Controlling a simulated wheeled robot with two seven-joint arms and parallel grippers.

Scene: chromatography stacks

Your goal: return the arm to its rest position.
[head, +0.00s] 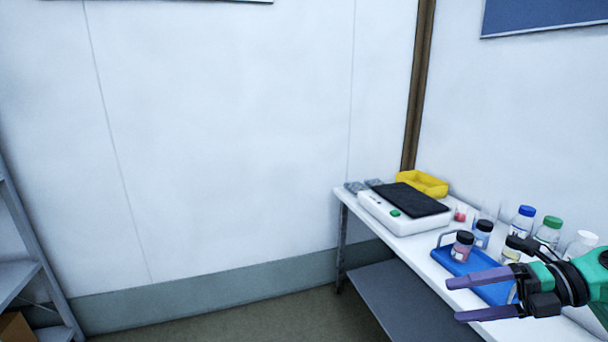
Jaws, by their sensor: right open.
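My right gripper (468,298) comes in from the right edge, with purple fingers and a green and black wrist. Its fingers are apart with nothing between them, and they point left in front of the blue tray, near the front edge of the white table (446,257). From this view I cannot tell its height over the table. My left gripper is not in view.
Behind stand bottles with blue (523,219) and green caps (549,232). A white device with a black top (410,207) and a yellow bin (422,184) are farther back. Shelving (22,272) stands left.

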